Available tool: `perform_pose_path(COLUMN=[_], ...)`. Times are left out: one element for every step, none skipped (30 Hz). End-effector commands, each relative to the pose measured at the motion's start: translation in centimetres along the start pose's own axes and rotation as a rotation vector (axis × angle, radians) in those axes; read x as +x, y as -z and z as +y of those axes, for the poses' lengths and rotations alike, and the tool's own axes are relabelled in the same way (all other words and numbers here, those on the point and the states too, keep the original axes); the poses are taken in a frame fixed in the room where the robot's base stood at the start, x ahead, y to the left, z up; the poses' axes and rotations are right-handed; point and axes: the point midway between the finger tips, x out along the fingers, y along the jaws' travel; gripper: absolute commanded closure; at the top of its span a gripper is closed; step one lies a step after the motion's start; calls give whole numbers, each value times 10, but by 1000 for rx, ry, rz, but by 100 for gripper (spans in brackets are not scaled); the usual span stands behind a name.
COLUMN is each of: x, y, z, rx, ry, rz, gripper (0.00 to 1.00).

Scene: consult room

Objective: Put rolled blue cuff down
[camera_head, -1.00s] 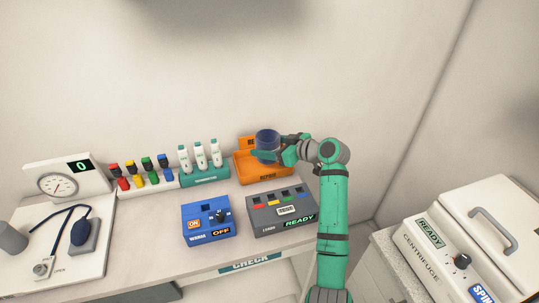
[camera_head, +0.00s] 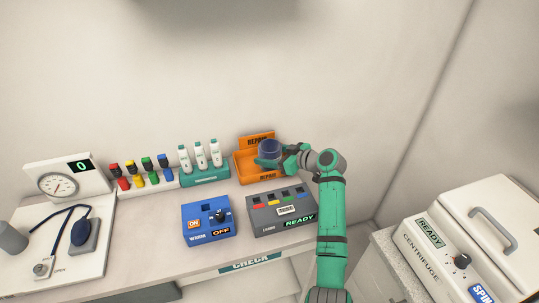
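The rolled blue cuff (camera_head: 269,147) is a dark blue cylinder standing upright. My gripper (camera_head: 272,160) is around it, with green fingers closed on its side. The cuff is over the orange tray (camera_head: 243,172), which bears a "REPAIR" label and a raised back panel. The cuff overlaps the tray in the picture; whether its bottom touches the tray floor cannot be told, as my gripper hides it.
A grey box marked "READY" (camera_head: 268,214) and a blue warmer box (camera_head: 197,223) stand in front. A teal rack of white bottles (camera_head: 205,178) is left of the tray. A centrifuge (camera_head: 475,245) is at right.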

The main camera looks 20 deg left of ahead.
Motion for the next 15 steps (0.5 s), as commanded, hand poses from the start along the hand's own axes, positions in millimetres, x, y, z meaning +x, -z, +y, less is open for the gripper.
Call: perform_pose_path(x=[0,0,0,0,0,0,0,0,0,0,0,-2,-4,-7,-12], y=[0,0,0,0,0,0,0,0,0,0,1,3,2,2,2], z=[0,0,0,0,0,0,0,0,0,0,0,0,0,1,1], rx=[0,0,0,0,0,0,0,0,0,0,0,-1,0,0,1], ry=[0,0,0,0,0,0,0,0,0,0,0,0,-1,-2,-3], rz=[-1,-1,-1,-1,-1,-1,-1,-1,-1,-1,-1,-1,0,0,1], gripper=[28,28,28,28,28,28,28,28,28,28,28,28,28,28,28])
